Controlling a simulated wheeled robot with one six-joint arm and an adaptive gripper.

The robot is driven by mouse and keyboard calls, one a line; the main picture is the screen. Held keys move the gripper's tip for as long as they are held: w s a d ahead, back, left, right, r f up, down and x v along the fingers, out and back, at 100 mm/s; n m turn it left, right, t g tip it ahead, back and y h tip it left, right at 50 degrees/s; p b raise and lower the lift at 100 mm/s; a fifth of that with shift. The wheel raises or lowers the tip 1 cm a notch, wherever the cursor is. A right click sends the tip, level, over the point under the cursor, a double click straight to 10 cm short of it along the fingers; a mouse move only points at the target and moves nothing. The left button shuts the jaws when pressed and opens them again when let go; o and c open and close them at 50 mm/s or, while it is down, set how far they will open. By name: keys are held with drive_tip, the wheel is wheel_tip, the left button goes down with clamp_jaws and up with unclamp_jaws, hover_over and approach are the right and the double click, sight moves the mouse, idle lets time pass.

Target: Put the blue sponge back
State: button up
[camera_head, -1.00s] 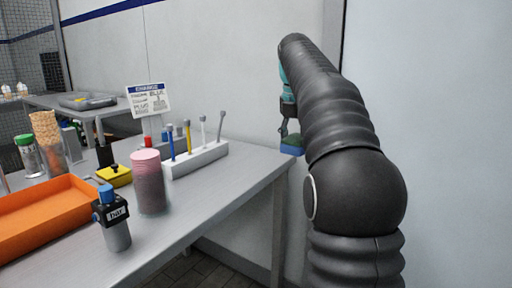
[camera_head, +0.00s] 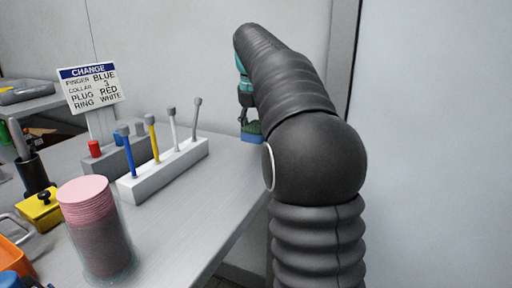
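The blue sponge (camera_head: 251,134), with some green on it, is small in view at the tip of my gripper (camera_head: 247,119). My gripper points down and appears shut on it. The sponge is near the far right corner of the table (camera_head: 190,222). I cannot tell whether it touches the tabletop or hangs above it. My dark arm hides part of what lies behind and to the right.
A white rack (camera_head: 165,172) holds upright tools, with a grey block (camera_head: 122,155) behind it. A sign (camera_head: 90,88) stands behind them. A pink stack in a clear jar (camera_head: 97,230), a yellow box (camera_head: 40,208) and an orange tray (camera_head: 14,262) are nearer.

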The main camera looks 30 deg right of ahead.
sight(255, 128)
drive_tip(key=shift+s+f+b, duration=0.1)
drive_tip(key=shift+f+b, duration=0.4)
drive_tip(key=shift+f, duration=1.65)
drive_tip(key=shift+f, duration=0.15)
drive_tip(key=o, duration=1.1)
drive_tip(key=r+p, duration=0.1)
drive_tip(key=r, duration=0.3)
drive_tip(key=a+r+p, duration=0.1)
drive_tip(key=r, duration=0.3)
drive_tip(key=s+r, duration=0.1)
drive_tip(key=r, duration=0.3)
drive_tip(key=shift+a+p, duration=0.2)
drive_tip(key=shift+p, duration=0.2)
drive_tip(key=shift+s, duration=0.15)
